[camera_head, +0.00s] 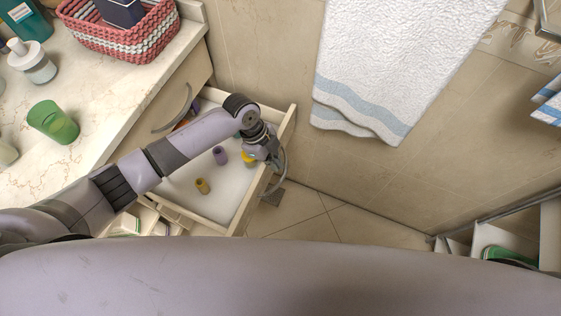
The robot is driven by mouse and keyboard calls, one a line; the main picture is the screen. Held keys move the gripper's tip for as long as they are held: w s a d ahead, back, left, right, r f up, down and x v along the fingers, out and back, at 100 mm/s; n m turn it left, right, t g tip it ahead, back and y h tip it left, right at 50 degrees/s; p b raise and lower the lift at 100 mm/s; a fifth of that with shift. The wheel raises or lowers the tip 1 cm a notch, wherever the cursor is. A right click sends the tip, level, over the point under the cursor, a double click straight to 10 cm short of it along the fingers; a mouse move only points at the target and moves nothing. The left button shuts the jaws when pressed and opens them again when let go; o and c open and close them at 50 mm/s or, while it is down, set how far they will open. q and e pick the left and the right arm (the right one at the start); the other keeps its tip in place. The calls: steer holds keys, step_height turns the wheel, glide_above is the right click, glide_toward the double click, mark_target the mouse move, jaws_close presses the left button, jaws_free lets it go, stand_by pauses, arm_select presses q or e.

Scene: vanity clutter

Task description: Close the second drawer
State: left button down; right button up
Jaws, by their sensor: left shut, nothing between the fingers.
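An open drawer (232,202) with a white bottom and pale wooden walls sticks out from the vanity, below a closed drawer front (160,108). Inside it are a small purple bottle (220,155), a yellow-brown bottle (202,186) and another yellow item partly hidden by my gripper. My left arm reaches across the drawer from the left. My left gripper (273,158) is shut and empty at the drawer's outer front edge, close to its curved grey handle (282,177). I cannot tell whether it touches the front. My right gripper is not in view.
The marble counter (88,95) holds a green cup (53,122), a white pump bottle (32,62) and a red-and-white basket (122,38). A white towel (395,65) hangs on the wall. Tiled floor (325,215) is clear beyond the drawer. A shelf (545,235) stands at right.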

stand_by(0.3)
arm_select(q)
steer(key=w+a, duration=0.1)
steer(key=a, duration=0.1)
steer(key=w+a, duration=0.1)
steer(key=a, duration=0.2)
steer(key=w+a, duration=0.1)
steer(key=a, duration=0.2)
steer(key=shift+w+a+b, duration=0.1)
steer(key=shift+a+b, duration=0.15)
steer(key=shift+b, duration=0.1)
steer(key=shift+d, duration=0.15)
